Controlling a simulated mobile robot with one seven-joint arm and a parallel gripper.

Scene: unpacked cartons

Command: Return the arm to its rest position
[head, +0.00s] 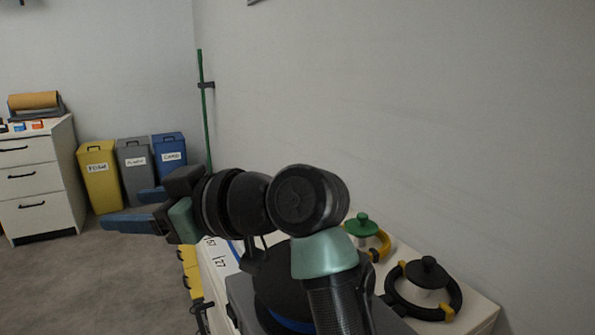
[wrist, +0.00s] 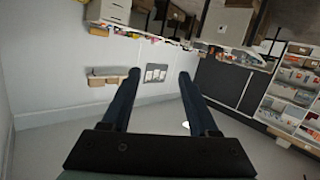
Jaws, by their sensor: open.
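My gripper (head: 124,208) reaches out to the left in the head view, with its two dark blue fingers apart and nothing between them. The arm is bent, with its black joints in the middle of the picture. In the wrist view my gripper (wrist: 157,77) shows both fingers spread, with only the distant room between them. It is apart from every object in view. The lower part of the arm is partly hidden behind its own joints.
Yellow, grey and blue bins (head: 134,172) stand at the back wall, beside a white drawer cabinet (head: 28,190). The wall is close on the right; grey floor lies open at left.

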